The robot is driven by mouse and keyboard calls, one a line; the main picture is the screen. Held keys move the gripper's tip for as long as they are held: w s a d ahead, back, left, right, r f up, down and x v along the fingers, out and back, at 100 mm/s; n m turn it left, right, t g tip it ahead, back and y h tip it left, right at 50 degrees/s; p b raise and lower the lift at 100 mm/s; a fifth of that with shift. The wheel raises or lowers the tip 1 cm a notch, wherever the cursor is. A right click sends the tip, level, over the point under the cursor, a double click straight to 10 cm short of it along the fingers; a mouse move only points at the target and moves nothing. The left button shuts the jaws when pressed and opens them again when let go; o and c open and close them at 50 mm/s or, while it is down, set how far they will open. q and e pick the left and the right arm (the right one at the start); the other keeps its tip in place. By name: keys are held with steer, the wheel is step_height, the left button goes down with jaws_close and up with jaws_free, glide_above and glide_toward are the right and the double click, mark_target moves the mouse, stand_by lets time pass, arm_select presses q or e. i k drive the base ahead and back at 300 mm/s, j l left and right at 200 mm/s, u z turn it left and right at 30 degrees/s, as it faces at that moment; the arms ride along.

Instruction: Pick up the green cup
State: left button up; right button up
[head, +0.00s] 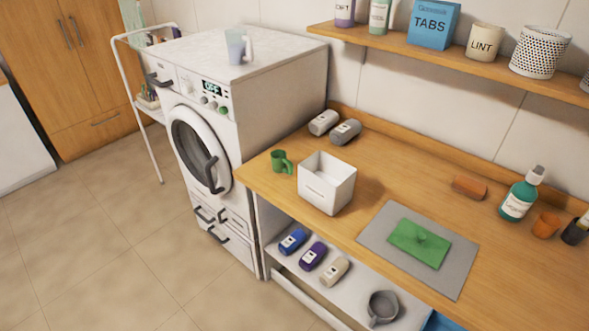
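The green cup (279,161) stands upright on the wooden counter (385,184), near its left front corner. Its handle points to the right. A white square box stands just to the right of it, with a small gap between them. Neither of my grippers shows in the head view.
The white box (326,184), two grey bottles (345,132), a grey mat (447,275) with a green cloth (420,243), and a teal bottle (520,195) are on the counter. A washing machine (270,85) stands to the left. Bottles and a grey mug (383,306) are on the lower shelf.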

mark_target(279, 161)
steer(key=i+l+u, duration=0.1)
steer(key=l+u, duration=0.2)
steer(key=u, duration=0.15)
steer(key=l+u, duration=0.65)
steer(key=u, duration=0.3)
